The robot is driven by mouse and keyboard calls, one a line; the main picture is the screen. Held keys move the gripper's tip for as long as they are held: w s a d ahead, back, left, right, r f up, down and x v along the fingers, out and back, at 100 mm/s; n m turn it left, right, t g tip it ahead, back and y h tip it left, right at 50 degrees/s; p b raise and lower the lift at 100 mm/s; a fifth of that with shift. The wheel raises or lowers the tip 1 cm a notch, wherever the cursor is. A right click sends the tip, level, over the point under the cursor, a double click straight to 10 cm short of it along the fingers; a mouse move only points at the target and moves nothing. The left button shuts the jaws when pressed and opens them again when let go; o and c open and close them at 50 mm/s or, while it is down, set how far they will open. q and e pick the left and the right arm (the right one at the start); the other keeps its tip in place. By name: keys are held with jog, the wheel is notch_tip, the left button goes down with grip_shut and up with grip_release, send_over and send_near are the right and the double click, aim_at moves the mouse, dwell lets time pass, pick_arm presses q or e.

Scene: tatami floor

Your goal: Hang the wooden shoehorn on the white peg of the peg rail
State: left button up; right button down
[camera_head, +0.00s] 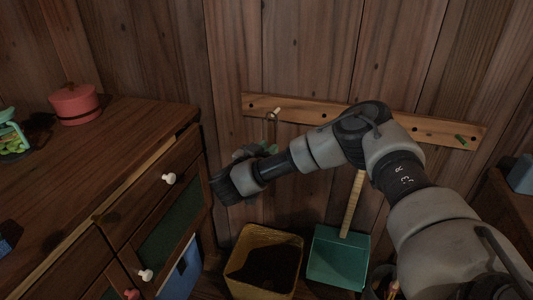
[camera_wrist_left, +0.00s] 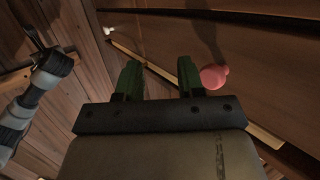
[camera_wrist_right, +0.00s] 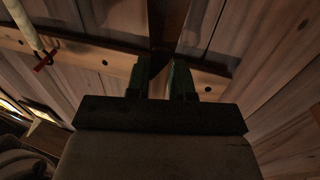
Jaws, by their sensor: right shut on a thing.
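The peg rail (camera_head: 310,112) is a long wooden strip on the plank wall. The white peg (camera_head: 277,111) stands near its left end. My right gripper (camera_head: 258,151) is just below that peg, shut on the wooden shoehorn; its green fingers show in the right wrist view (camera_wrist_right: 160,80). A dark brown strip between those fingers appears to be the shoehorn (camera_wrist_right: 169,25). A thin loop (camera_head: 269,120) rises above the gripper to beside the peg; I cannot tell whether it is around it. My left gripper (camera_wrist_left: 158,80) is open and empty near a drawer front.
A teal dustpan (camera_head: 337,258) hangs by its pale handle, which meets a red peg (camera_wrist_right: 44,62). A green peg (camera_head: 461,140) is at the rail's right. A yellow bin (camera_head: 264,234) stands below. A cabinet (camera_head: 110,130) with a red pot (camera_head: 75,104) is at left.

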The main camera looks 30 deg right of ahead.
jog(key=shift+w+d+f+b, duration=0.1)
jog(key=shift+w+d+b, duration=0.6)
jog(key=shift+d+b, duration=0.15)
jog(key=shift+w+d+b, duration=0.25)
jog(key=shift+w+b, duration=0.05)
jog(key=shift+b, duration=0.2)
jog(key=shift+w+d+b, duration=0.35)
jog(key=shift+d+b, duration=0.1)
jog(key=shift+b, duration=0.05)
jog(key=shift+w+d+f, duration=0.1)
jog(key=shift+d, duration=0.05)
jog(key=shift+w+d+f, duration=0.2)
jog(key=shift+w+d, duration=0.05)
pick_arm(q)
notch_tip(320, 180, up, 8)
jog(key=d+t+h, duration=0.1)
jog(key=t+h, duration=0.1)
jog(key=t, duration=0.5)
jog(key=shift+s+d+r+t+h+p, duration=0.25)
jog(key=shift+s+t+h+p, duration=0.1)
jog(key=shift+t+p, duration=0.1)
pick_arm(e)
jog(key=shift+f, duration=0.15)
